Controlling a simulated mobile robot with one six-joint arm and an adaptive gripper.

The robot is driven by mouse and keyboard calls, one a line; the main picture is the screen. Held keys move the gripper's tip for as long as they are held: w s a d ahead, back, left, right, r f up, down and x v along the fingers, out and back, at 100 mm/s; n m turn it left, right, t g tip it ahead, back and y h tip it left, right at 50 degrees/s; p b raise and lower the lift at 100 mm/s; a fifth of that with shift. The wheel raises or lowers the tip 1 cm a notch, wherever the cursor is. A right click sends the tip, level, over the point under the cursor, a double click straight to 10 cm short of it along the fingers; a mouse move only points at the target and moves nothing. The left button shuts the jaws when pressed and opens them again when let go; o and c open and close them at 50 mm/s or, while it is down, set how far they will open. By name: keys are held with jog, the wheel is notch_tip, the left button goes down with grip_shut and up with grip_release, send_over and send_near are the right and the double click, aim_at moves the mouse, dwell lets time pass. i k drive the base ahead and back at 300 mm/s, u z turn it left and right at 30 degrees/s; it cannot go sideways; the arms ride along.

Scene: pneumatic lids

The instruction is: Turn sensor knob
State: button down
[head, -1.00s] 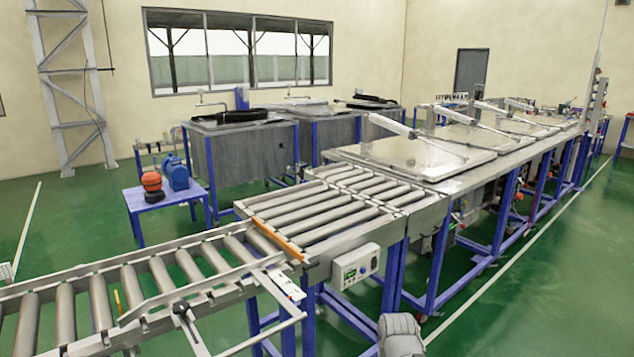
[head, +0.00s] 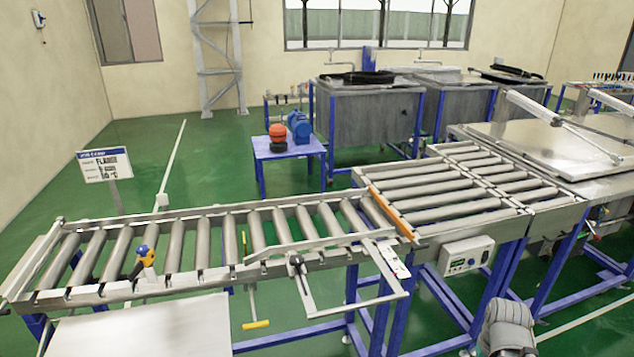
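A small grey control box (head: 466,255) is fixed to the front side of the roller conveyor, right of centre. It has a small lit display and a few small round controls, too small to tell apart. A small yellow device with a blue top (head: 146,258) sits on the front rail of the conveyor at left. I cannot tell which of these carries the sensor knob, or how any knob is turned. A grey rounded part of my own arm shows at the bottom right, below the control box. My gripper's fingers are not in view.
The roller conveyor (head: 190,245) crosses the view, with a bar frame (head: 340,290) jutting from its front. A yellow-ended handle (head: 256,324) hangs below it. A white panel (head: 150,330) lies at front left. Tanks (head: 370,120) and a blue pump table (head: 288,150) stand behind.

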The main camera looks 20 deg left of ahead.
aim_at(143, 250)
jog(key=u, duration=2.1)
